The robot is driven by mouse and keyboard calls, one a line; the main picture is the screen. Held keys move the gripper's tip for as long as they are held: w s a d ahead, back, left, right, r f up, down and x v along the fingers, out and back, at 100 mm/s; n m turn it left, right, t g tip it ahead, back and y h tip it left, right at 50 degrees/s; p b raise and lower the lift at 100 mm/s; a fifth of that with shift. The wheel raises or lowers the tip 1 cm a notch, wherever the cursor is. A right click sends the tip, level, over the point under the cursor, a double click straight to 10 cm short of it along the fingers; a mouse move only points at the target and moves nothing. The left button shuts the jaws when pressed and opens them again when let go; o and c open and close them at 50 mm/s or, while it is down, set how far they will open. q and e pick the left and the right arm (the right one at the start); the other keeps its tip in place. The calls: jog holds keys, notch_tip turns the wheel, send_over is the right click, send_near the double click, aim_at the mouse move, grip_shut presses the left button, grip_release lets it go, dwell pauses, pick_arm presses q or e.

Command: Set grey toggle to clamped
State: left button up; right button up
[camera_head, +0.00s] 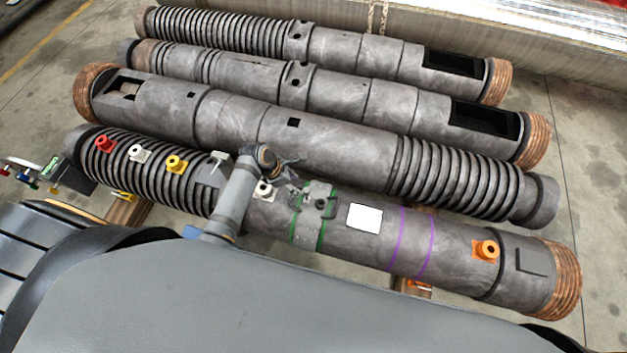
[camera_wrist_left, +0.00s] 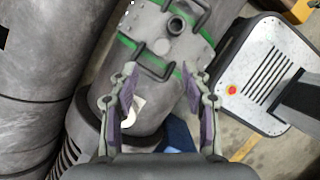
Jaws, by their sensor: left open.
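The near barrel (camera_head: 345,240) lies across the head view, with a grey plate (camera_head: 318,205) between two green bands. In the left wrist view the plate (camera_wrist_left: 165,45) carries dark bar handles and a round knob (camera_wrist_left: 178,25). A pale grey piece (camera_head: 216,165) sits on the ribbed part of the barrel. I cannot tell for sure which of these is the grey toggle, or its setting. My left gripper (camera_head: 286,168) is above the barrel beside the plate. In the wrist view it (camera_wrist_left: 160,85) is open and empty, with the plate beyond its fingertips. My right gripper is not seen.
A white fitting (camera_head: 264,189) is close to my left gripper. Red (camera_head: 104,143), white (camera_head: 137,153) and yellow (camera_head: 175,165) fittings are at left, an orange one (camera_head: 487,250) at right. A white label (camera_head: 365,218) lies beside the plate. Other barrels (camera_head: 340,145) lie behind.

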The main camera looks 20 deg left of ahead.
aim_at(306, 193)
pick_arm(q)
jog(key=b+x, duration=0.3)
jog(key=x, duration=0.5)
jog(key=shift+s+d+f, duration=0.1)
jog(key=shift+d+f, duration=0.05)
jog(key=shift+f, duration=0.25)
jog(key=shift+d+f, duration=0.25)
jog(key=shift+f, duration=0.3)
jog(key=shift+c, duration=0.8)
grip_shut()
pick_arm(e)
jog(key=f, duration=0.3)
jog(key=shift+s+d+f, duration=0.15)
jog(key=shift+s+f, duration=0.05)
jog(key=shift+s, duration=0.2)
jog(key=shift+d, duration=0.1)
